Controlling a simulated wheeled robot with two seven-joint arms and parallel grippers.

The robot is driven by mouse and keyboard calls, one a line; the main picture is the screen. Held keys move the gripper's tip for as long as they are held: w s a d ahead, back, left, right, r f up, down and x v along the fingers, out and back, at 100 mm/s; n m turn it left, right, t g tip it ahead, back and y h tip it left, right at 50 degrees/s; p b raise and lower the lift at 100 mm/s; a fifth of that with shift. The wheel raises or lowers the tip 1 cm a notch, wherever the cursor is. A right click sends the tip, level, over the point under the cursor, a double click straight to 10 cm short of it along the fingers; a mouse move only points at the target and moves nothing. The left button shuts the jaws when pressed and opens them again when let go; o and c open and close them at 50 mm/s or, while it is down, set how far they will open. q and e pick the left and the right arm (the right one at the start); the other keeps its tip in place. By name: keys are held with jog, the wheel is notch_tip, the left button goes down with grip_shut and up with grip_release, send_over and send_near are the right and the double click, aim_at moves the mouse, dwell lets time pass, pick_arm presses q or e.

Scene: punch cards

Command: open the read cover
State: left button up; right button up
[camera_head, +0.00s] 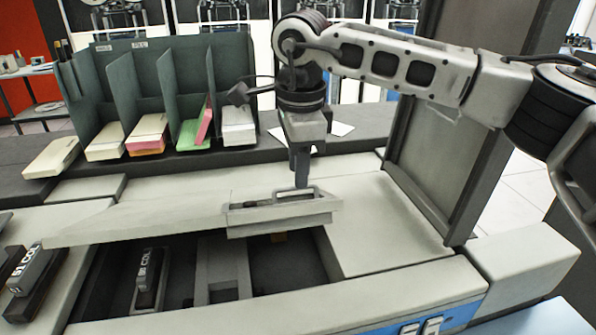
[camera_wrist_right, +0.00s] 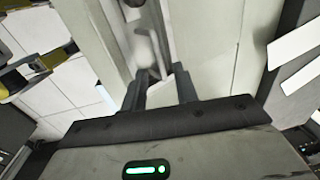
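The read cover (camera_head: 165,213) is a long cream panel in the head view. Its near edge stands clear above a dark recess (camera_head: 285,263), so it looks at least partly raised. A raised rectangular handle (camera_head: 325,207) is at its right end. My right gripper (camera_head: 301,183) points down at the handle's far edge. In the right wrist view, the two fingers (camera_wrist_right: 160,90) are apart, with a pale grey handle part (camera_wrist_right: 147,45) just beyond and between them. Whether they touch it I cannot tell. My left gripper is not in view.
Green upright dividers (camera_head: 110,90) with several card stacks stand behind the machine. Black blocks (camera_head: 35,275) marked with text lie at the left. The flat cream top (camera_head: 385,225) right of the cover is clear.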

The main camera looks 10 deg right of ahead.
jog(key=shift+w+f, duration=0.15)
jog(key=shift+f, duration=1)
grip_shut()
jog(key=shift+r, duration=0.1)
